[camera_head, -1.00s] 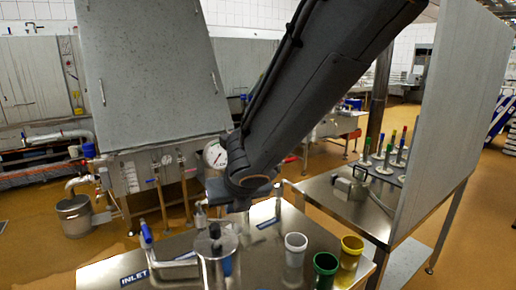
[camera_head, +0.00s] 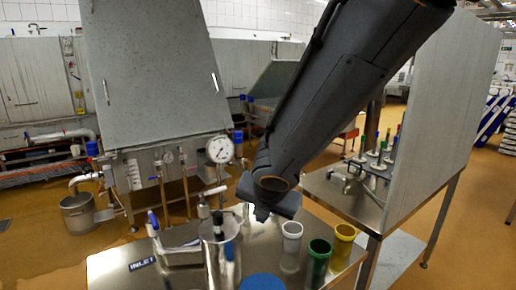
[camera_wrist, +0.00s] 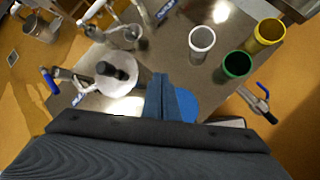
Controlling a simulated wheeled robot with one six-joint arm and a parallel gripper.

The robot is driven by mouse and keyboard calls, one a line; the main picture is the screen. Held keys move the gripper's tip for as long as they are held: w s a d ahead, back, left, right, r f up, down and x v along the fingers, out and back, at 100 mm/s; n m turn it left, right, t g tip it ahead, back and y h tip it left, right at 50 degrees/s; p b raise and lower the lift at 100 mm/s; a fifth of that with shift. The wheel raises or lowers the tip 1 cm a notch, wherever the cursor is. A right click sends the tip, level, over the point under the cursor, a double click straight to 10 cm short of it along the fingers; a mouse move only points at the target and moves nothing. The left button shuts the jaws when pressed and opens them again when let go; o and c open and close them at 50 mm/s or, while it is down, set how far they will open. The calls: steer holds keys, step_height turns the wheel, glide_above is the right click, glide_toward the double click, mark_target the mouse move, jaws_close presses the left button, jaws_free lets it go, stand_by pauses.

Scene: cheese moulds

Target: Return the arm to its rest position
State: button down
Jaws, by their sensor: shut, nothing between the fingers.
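My arm (camera_head: 345,90) reaches down from the upper right in the head view. My gripper (camera_head: 264,212) is at its lower end, above the steel table (camera_head: 110,270) and behind the cups. In the wrist view my gripper (camera_wrist: 158,88) is seen from behind, with its slim dark-blue fingers together and nothing held. The fingers overlap a blue round thing (camera_wrist: 183,106) on the table. That blue thing also shows at the bottom edge of the head view (camera_head: 262,283).
A white cup (camera_head: 291,240), a green cup (camera_head: 318,258) and a yellow cup (camera_head: 344,240) stand on the table's right part. A steel vessel (camera_head: 222,255) with a black knob stands left. A grey panel (camera_head: 445,110) rises at right. A pressure gauge (camera_head: 220,150) stands behind.

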steer(key=s+d+f+m+g, duration=0.2)
steer(key=s+d+m, duration=0.2)
steer(key=m, duration=0.6)
steer(key=s+d+f+m+g, duration=0.1)
steer(key=s+d+f+m, duration=0.2)
steer(key=s+d+m, duration=0.2)
steer(key=s+d+f+m+g+h, duration=0.1)
steer(key=s+d+m, duration=0.3)
steer(key=d+m, duration=0.5)
steer(key=f+m+g, duration=0.1)
steer(key=m, duration=0.6)
steer(key=shift+s+d+f+m+g, duration=0.2)
steer(key=shift+s+f+m+g, duration=0.1)
steer(key=shift+f+m, duration=0.1)
